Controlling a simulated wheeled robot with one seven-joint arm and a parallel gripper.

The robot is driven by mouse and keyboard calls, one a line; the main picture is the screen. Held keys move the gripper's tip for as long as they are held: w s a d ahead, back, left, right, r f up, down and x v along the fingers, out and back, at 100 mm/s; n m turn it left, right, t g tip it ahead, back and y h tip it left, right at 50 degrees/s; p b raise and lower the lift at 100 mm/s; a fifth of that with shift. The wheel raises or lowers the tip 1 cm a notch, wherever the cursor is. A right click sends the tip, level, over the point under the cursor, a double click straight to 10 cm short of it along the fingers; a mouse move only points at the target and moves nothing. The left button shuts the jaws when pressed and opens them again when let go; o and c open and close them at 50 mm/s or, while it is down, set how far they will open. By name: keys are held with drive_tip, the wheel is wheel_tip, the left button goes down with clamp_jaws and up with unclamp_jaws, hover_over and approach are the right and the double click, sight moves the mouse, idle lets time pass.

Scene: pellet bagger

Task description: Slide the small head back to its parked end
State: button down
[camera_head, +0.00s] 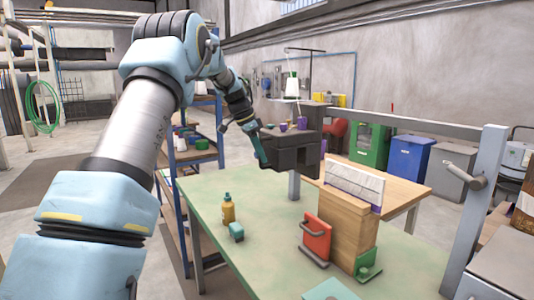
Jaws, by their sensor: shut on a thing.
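The small head, a dark grey block (296,152), hangs at the far side of the green table, near the left part of the grey overhead rail (425,127). The rail runs right to a pale upright post (478,200). My gripper (259,152) reaches in from the left and is shut at the left side of the head. The exact part it holds is too small and hidden to make out. A white bag top (354,186) stands on a wooden block (343,226), to the right of and nearer than the head.
A crank (478,182) sticks out from the post. Blue shelving (194,150) stands behind my arm. Bins stand behind.

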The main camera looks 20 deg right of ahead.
drive_tip(key=shift+w+a, duration=0.1)
drive_tip(key=shift+w, duration=0.55)
drive_tip(key=c, duration=0.8)
unclamp_jaws()
drive_tip(key=shift+r, duration=0.1)
drive_tip(key=b+v, duration=0.2)
drive_tip(key=v, duration=0.8)
drive_tip(key=shift+r, duration=0.3)
drive_tip(key=shift+a, duration=0.15)
